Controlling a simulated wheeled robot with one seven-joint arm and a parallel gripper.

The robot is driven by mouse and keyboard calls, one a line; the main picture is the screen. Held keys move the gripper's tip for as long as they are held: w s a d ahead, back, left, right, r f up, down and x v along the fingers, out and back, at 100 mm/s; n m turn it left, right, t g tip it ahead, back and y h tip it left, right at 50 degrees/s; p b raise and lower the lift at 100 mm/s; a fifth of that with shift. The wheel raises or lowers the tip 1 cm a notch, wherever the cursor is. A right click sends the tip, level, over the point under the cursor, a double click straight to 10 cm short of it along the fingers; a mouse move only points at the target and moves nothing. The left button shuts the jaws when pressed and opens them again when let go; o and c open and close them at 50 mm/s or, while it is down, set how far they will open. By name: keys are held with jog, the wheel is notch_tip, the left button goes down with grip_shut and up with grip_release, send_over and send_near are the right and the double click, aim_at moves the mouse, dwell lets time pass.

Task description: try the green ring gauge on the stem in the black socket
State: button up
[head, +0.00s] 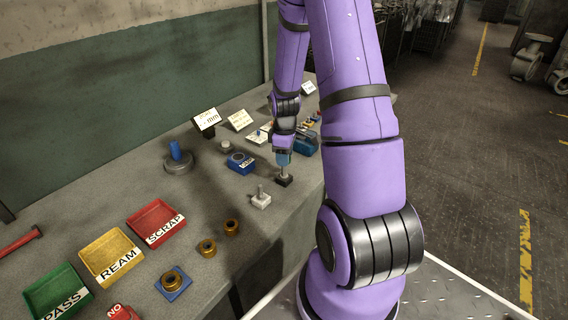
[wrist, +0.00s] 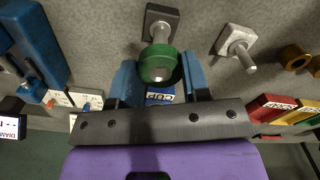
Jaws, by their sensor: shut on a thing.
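My gripper (head: 283,158) points down above the black socket (head: 284,182) near the bench's right edge. In the wrist view my gripper (wrist: 160,70) has its blue fingers on both sides of the green ring gauge (wrist: 158,62) and is shut on it. The black socket (wrist: 152,12) lies just beyond the ring, with its grey stem (wrist: 161,34) running toward the ring. The ring overlaps the stem's upper end in that view. I cannot tell whether it is around the stem or only over its tip. In the head view the ring is too small to make out.
A pale socket with another stem (head: 261,201) stands close by, at front left. A blue block labelled CUP (head: 241,163) is left of my gripper, and a blue box (head: 305,145) is at right. Red (head: 176,214), yellow (head: 128,270) and green (head: 42,284) trays stand at front left.

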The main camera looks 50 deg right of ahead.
jog(key=shift+r, duration=1.35)
